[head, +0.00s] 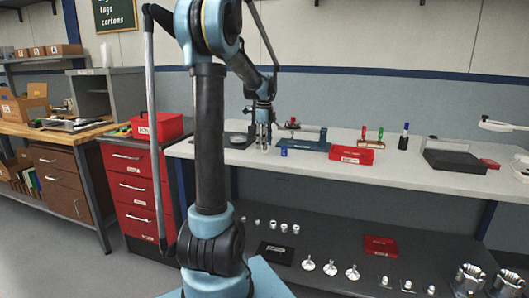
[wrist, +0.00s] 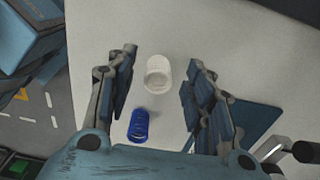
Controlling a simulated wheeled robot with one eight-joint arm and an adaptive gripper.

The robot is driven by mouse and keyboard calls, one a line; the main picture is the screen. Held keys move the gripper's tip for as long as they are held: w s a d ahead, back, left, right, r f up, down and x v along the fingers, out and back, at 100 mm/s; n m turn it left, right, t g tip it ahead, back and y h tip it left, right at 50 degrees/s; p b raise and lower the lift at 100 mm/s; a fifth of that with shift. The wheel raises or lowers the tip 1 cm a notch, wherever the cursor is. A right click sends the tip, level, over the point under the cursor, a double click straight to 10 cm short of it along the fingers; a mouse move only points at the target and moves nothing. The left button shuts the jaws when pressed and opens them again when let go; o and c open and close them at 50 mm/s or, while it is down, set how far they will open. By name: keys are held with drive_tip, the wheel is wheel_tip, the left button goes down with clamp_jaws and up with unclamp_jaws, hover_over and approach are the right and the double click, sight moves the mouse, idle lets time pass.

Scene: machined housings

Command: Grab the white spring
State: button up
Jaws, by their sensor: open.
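The white spring (wrist: 158,74) stands on the pale bench top in the wrist view, its round opening facing the camera. My gripper (wrist: 161,68) is open, with one finger to the left of the white spring and one to the right. Clear gaps show between the spring and both fingers. A blue spring (wrist: 138,125) stands close by, nearer my palm and the left finger. In the head view my gripper (head: 263,141) points down over the bench, and the blue spring (head: 284,152) is just right of it.
A blue fixture (head: 302,145) and a red tray (head: 352,156) lie right of my gripper on the bench (head: 400,177). A red toolbox (head: 158,127) sits at the left. Several metal parts are on the lower shelf. Bare bench top surrounds the springs' far side.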

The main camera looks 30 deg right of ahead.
drive_tip(key=shift+f, duration=0.8)
clamp_jaws()
drive_tip(key=shift+r, duration=0.15)
